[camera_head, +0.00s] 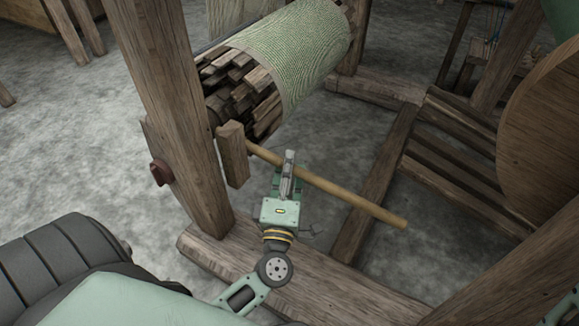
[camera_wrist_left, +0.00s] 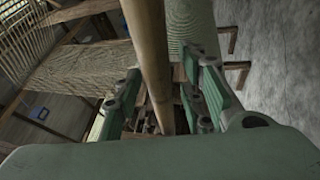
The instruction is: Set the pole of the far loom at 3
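The pole (camera_head: 345,193) is a long, light-brown wooden rod. Its upper left end meets a short wooden block beside the loom post, and it slopes down to a free end at the right. My left gripper (camera_head: 289,168) is at the pole, nearer its block end, and overlaps it in the head view. In the left wrist view the pole (camera_wrist_left: 153,60) runs between the two fingers (camera_wrist_left: 163,98), with gaps seen at both sides, so the fingers look open around it. Contact cannot be told. My right gripper is out of view. No number marks are readable.
The wooden block (camera_head: 233,154) stands beside the thick loom post (camera_head: 177,110). A roller with green cloth (camera_head: 298,50) lies behind the pole. A lower beam (camera_head: 310,280) crosses below my gripper. A round wooden disc (camera_head: 545,130) and slats stand at the right.

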